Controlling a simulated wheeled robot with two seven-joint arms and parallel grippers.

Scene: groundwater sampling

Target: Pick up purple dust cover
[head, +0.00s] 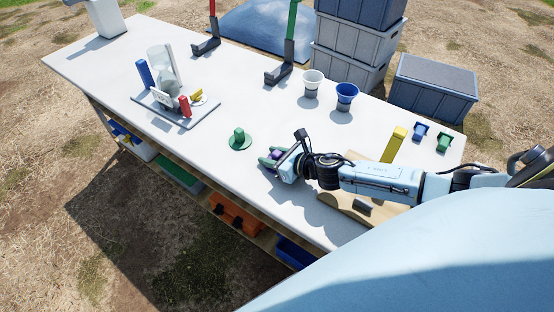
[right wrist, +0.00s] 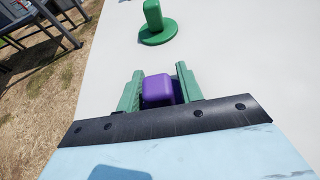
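The purple dust cover (right wrist: 157,90) is a small rounded block between the two green fingers of my right gripper (right wrist: 160,80) in the right wrist view. The fingers stand close on either side of it, and I cannot tell whether they press on it. In the head view the right gripper (head: 270,158) is low at the table's near edge, with a bit of the purple cover (head: 275,155) showing between the fingers. The cover's underside is hidden. My left gripper is not in view.
A green knobbed disc (head: 240,140) lies just left of the right gripper on the white table (head: 225,85). A grey tray (head: 178,112) with parts stands farther left. White (head: 313,80) and blue (head: 346,95) cups stand behind. A wooden board (head: 338,205) lies under my right arm.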

